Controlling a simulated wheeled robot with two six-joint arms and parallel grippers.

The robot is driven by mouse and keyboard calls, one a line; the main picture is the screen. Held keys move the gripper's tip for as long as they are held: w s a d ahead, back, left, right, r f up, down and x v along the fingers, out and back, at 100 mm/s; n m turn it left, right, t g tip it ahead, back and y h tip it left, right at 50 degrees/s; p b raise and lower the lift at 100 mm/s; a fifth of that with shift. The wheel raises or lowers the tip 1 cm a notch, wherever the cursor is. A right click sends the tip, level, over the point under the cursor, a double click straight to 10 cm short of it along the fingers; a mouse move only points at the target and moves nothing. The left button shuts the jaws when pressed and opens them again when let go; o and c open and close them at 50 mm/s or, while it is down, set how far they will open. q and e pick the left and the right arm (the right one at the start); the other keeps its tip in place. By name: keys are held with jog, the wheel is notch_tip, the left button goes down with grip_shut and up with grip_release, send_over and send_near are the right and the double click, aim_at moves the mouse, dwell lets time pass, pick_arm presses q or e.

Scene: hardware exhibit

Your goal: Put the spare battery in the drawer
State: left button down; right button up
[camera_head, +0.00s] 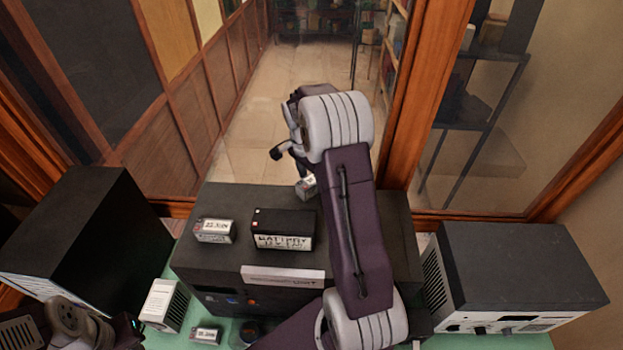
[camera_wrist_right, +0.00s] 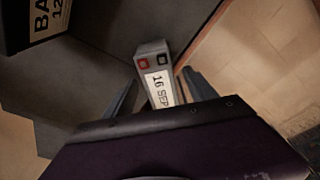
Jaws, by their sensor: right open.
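A small grey battery (camera_head: 306,187) stands at the back of the dark cabinet's top. In the right wrist view this battery (camera_wrist_right: 155,75) shows a red and a black terminal and a "16 SEP" label. My right gripper (camera_wrist_right: 158,92) is open, one finger on each side of it; I cannot tell whether they touch it. In the head view my right gripper (camera_head: 286,152) is partly hidden by its wrist. A larger black battery (camera_head: 283,230) and a small "22 NOV" battery (camera_head: 214,231) are also on top. No open drawer is visible.
The dark cabinet (camera_head: 370,200) has a white label strip (camera_head: 283,274) on its front. A black box (camera_head: 85,235) is at left, an instrument (camera_head: 515,270) at right. A white block (camera_head: 164,305) and another small battery (camera_head: 206,334) are on the green surface (camera_head: 185,258). Glass stands behind.

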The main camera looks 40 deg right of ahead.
jog(key=shift+d+f, duration=0.15)
jog(key=shift+f, duration=0.3)
jog(key=shift+d+f, duration=0.15)
jog(key=shift+f, duration=0.05)
jog(key=shift+a+r, duration=0.1)
jog(key=shift+a, duration=0.1)
grip_shut()
jog(key=shift+d, duration=0.1)
